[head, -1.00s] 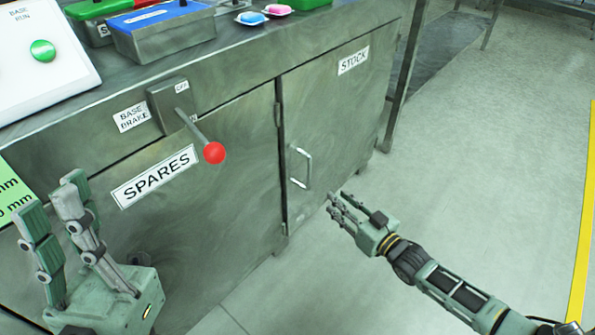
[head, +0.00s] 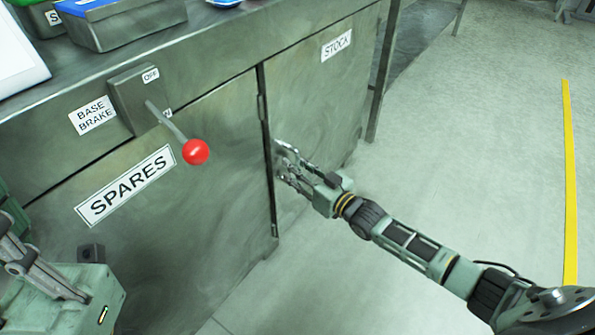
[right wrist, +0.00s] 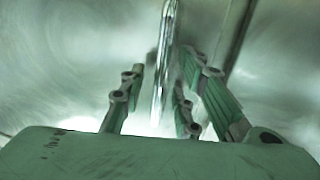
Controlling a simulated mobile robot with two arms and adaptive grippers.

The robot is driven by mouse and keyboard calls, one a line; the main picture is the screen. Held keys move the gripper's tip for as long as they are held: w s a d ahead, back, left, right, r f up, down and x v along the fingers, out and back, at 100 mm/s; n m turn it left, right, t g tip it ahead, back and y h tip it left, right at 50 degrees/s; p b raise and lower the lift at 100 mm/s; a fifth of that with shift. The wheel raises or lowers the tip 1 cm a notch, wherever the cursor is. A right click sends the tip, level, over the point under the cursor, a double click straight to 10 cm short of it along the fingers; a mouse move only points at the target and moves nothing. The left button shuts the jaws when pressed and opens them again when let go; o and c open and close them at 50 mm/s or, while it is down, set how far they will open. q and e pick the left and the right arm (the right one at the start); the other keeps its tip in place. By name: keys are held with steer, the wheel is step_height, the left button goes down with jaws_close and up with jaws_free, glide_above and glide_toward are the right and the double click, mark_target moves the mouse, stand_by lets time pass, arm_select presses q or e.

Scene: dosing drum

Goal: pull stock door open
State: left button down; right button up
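The stock door (head: 325,110) is the grey metal panel with the STOCK label, and it looks shut flush with the cabinet. Its metal handle is mostly hidden behind my right gripper (head: 284,163) in the head view. In the right wrist view the handle (right wrist: 163,65) stands between the fingers of my right gripper (right wrist: 160,95). The fingers are apart on both sides of it, with visible gaps. My left gripper (head: 18,240) is at the lower left, partly cut off by the picture edge, empty with fingers apart.
The SPARES door (head: 190,210) is left of the stock door. A base brake lever with a red knob (head: 196,151) sticks out above it. Blue and green bins (head: 120,22) stand on the cabinet top. The floor (head: 470,150) to the right is clear, with a yellow line (head: 568,180).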

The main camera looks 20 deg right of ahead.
jaws_close()
stand_by(0.3)
stand_by(0.4)
